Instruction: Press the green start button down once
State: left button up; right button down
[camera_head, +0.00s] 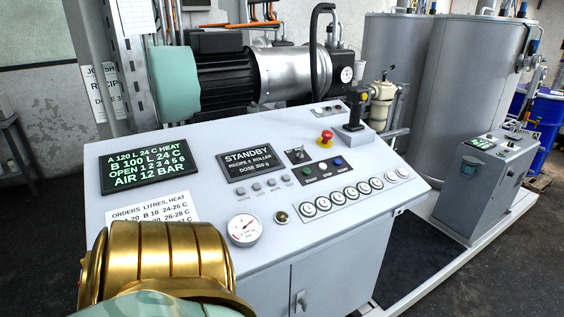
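The green start button (308,171) sits at the left end of a small black button plate on the sloped control panel (207,150). A dark button (323,166) and a blue button (338,161) stand to its right on the same plate. Whether the green button is up or pressed is too small to tell. A gold and mint-green part of my own arm fills the lower left, over the panel's front left corner and well apart from the button. No fingertips of either gripper show.
A red mushroom button (327,137) and a black joystick (354,123) rise behind the plate. Several round white-rimmed knobs (350,192) line its front. A gauge (244,230) and a display reading STANDBY (249,162) are to the left. Large grey tanks (470,75) stand behind right.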

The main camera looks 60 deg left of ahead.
aim_at(306, 171)
jog(key=i+j+u, duration=0.1)
jog(key=u, duration=0.3)
jog(key=i+u, duration=0.55)
jog(key=u, duration=0.25)
jog(key=i+u, duration=0.2)
jog(key=u, duration=0.2)
jog(key=i+l+u, duration=0.2)
jog(key=u, duration=0.2)
jog(key=i+u, duration=0.3)
jog(key=u, duration=0.25)
jog(key=i, duration=0.05)
